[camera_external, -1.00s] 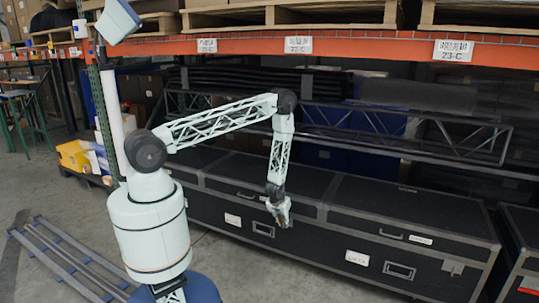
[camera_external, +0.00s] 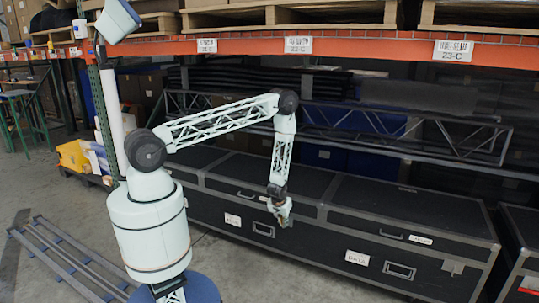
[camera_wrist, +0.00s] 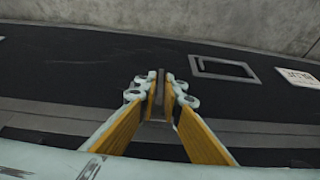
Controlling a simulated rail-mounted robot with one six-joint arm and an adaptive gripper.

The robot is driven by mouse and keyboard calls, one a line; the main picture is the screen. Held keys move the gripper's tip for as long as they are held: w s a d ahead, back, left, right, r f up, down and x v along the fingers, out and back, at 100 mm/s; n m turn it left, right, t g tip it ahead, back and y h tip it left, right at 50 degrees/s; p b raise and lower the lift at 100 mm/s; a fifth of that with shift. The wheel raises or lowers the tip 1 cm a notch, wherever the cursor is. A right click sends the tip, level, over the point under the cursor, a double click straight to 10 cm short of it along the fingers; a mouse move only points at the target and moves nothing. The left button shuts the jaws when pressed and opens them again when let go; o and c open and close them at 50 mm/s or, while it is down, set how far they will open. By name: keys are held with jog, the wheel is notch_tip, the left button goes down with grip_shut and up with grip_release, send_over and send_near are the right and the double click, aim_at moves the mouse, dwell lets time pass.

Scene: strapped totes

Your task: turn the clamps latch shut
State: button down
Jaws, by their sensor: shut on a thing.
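The clamp latch (camera_wrist: 160,84) shows in the wrist view as a narrow grey metal piece between my fingertips, at the seam of a black case (camera_wrist: 90,70). My gripper (camera_wrist: 160,90) is shut on it, with the yellow inner pads on either side. The fingers hide part of the latch, so its exact angle is hard to tell. In the external view my gripper (camera_external: 282,214) is at the upper front edge of the long black case (camera_external: 345,235), and the latch is too small to make out there.
A recessed handle (camera_wrist: 222,68) and a white label (camera_wrist: 298,77) lie beside my fingers on the case front. A dark metal truss (camera_external: 400,130) runs behind and above the cases. An orange shelf beam (camera_external: 370,48) is higher up.

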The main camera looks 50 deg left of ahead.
jog(key=shift+d+m+g+y+p, duration=0.15)
jog(key=shift+m+g+y+p, duration=0.35)
jog(key=shift+y+p, duration=0.85)
jog(key=shift+w+f+g+y+b, duration=0.1)
jog(key=shift+g+y+b, duration=0.5)
jog(key=shift+y, duration=0.75)
jog(key=shift+f+m+y+b, duration=0.1)
jog(key=shift+m+y+b, duration=0.2)
jog(key=shift+y+b, duration=0.35)
jog(key=shift+d+f+m+g+y+b, duration=0.1)
jog(key=shift+m+g+y+b, duration=0.5)
jog(key=shift+y+b, duration=1.4)
jog(key=shift+m+g+y+b, duration=0.6)
jog(key=shift+y+b, duration=0.85)
jog(key=shift+y, duration=0.9)
jog(key=shift+w+m+t+y, duration=0.1)
jog(key=shift+m+t+y, duration=0.2)
